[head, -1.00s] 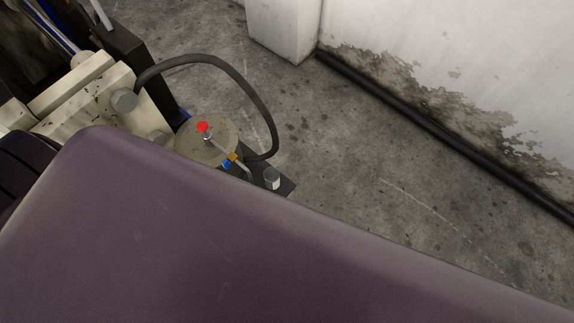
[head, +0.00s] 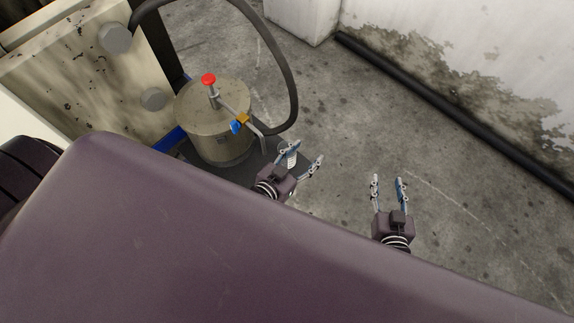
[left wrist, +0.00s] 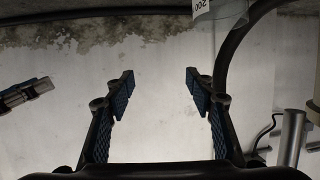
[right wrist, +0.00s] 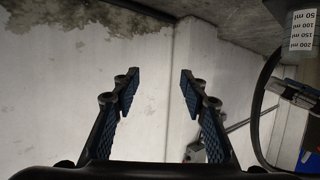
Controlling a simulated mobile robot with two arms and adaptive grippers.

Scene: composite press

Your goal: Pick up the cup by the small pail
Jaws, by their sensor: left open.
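The cup is clear with a white measuring scale. In the head view the cup (head: 292,157) stands beside the small metal pail (head: 212,130), partly covered by my left gripper (head: 301,153). In the left wrist view the cup (left wrist: 205,8) is cut off at the top, beyond and to the right of the open, empty fingers (left wrist: 160,82). The cup (right wrist: 302,35) also shows at the upper right of the right wrist view. My right gripper (head: 387,180) is open and empty, to the right of the left one. Whether a left finger touches the cup is unclear.
The pail has a red knob, a blue-and-yellow valve and a thin pipe. A thick dark hose (head: 285,70) arches behind it. A beige press block (head: 75,75) stands left. A black pipe (head: 450,130) runs along the stained wall. Floor right of the grippers is clear.

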